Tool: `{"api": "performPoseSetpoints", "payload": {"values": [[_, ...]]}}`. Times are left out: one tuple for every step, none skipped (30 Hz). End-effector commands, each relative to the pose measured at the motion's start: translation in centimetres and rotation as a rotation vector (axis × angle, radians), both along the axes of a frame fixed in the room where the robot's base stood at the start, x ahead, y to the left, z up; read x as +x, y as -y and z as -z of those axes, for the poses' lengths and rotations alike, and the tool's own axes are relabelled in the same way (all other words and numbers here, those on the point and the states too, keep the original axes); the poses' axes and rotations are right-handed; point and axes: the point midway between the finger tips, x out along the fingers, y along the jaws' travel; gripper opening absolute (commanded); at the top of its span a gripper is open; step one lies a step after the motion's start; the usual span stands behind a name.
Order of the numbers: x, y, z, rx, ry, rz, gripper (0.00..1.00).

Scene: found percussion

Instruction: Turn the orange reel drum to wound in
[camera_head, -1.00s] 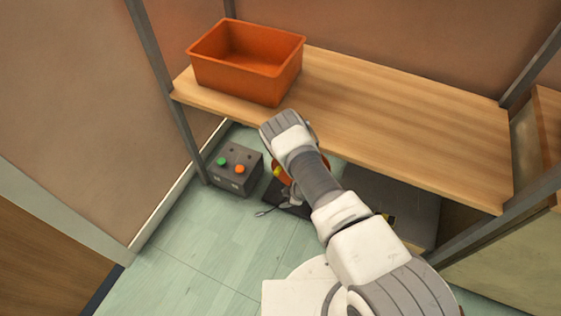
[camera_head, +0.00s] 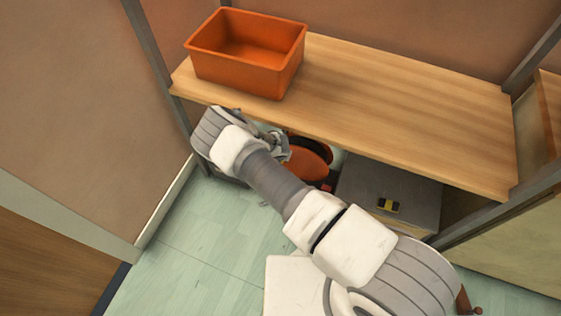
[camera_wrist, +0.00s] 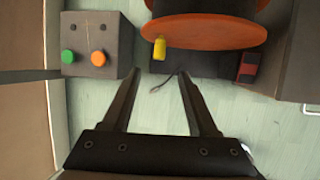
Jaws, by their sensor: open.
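The orange reel drum (camera_head: 306,163) stands on the floor under the wooden shelf, partly hidden by my arm in the head view. In the wrist view the drum (camera_wrist: 205,33) fills the upper middle, with a yellow knob (camera_wrist: 159,48) at the lower left of its orange disc. My gripper (camera_wrist: 157,73) is open, its two fingers spread and empty, pointing toward the drum's near side. The knob shows between and beyond the fingertips; no contact is visible. In the head view my gripper (camera_head: 275,143) is partly hidden by my wrist.
A grey box with a green button (camera_wrist: 68,57) and an orange button (camera_wrist: 98,58) stands left of the drum. A dark grey case (camera_head: 385,190) stands right of it. An orange bin (camera_head: 246,52) sits on the shelf (camera_head: 400,115) above. The floor in front is clear.

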Motion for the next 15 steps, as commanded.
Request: {"api": "performPoseSetpoints", "payload": {"values": [[0.5,0.1,1.6,0.000,-0.001,0.000,0.59],[0.7,0.1,2.2,0.001,-0.001,0.001,0.59],[1.0,0.1,3.0,0.001,-0.001,0.002,0.59],[1.3,0.1,3.6,0.002,-0.001,0.001,0.59],[1.5,0.1,4.1,0.002,-0.001,0.001,0.59],[1.9,0.1,4.9,0.001,-0.001,0.002,0.59],[2.2,0.1,5.5,0.003,-0.001,0.002,0.59],[2.4,0.1,6.1,0.003,-0.001,0.002,0.59],[2.7,0.2,6.8,0.003,-0.001,0.003,0.59],[3.0,0.1,7.4,0.004,-0.001,0.002,0.59],[3.2,0.1,8.0,0.004,-0.001,0.004,0.59],[3.5,0.1,8.6,0.004,-0.001,0.004,0.59],[3.8,0.1,9.1,0.004,0.000,0.003,0.59],[4.0,0.2,9.5,0.003,0.000,0.004,0.59],[4.1,0.1,9.9,0.004,-0.001,0.003,0.59]]}}
